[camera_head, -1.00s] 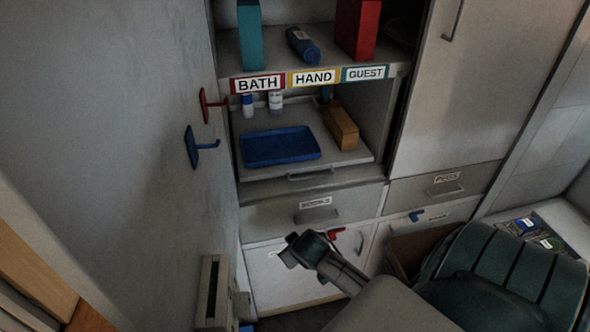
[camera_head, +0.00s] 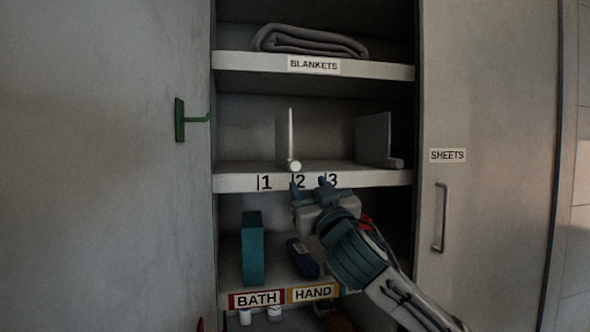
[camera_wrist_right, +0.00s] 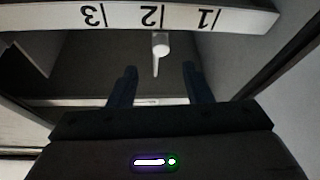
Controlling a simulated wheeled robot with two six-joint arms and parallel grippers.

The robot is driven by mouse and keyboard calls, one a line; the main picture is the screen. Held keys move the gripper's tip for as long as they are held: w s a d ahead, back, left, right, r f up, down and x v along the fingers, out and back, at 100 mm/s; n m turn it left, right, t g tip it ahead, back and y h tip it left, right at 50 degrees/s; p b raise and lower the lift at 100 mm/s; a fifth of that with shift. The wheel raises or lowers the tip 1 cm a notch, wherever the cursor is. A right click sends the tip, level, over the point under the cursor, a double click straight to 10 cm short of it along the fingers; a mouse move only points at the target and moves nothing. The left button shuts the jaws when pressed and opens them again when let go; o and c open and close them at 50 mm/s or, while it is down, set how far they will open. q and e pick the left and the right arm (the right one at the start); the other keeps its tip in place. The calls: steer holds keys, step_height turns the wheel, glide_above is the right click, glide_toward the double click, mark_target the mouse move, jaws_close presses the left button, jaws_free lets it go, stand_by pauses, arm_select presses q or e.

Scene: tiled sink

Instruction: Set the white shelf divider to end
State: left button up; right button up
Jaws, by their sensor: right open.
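The white shelf divider (camera_head: 291,132) stands upright on the middle shelf, seen nearly edge-on, with a round white knob at its front foot near the mark 2. In the right wrist view, which is upside down, the divider (camera_wrist_right: 161,45) shows near the 2, between the finger directions. My right gripper (camera_head: 309,184) is open and empty, in front of the numbered shelf edge (camera_head: 235,183) and just below the knob. Its two dark fingers (camera_wrist_right: 160,82) are spread apart, not touching the divider. My left gripper is not in view.
A second, greyer divider (camera_head: 374,138) stands at the right of the same shelf. A folded blanket (camera_head: 308,42) lies above. A teal box (camera_head: 252,248) and blue bottle (camera_head: 302,258) stand below. A green hook (camera_head: 181,120) is on the left panel. The shelf's left part is clear.

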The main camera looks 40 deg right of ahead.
mark_target(297, 168)
steer(key=p+x, duration=0.5)
steer(key=x, duration=0.4)
steer(key=shift+w+d+r+p, duration=0.15)
steer(key=shift+w+d+p, duration=0.1)
steer(key=shift+w+p, duration=0.35)
steer(key=shift+w, duration=0.1)
jaws_close()
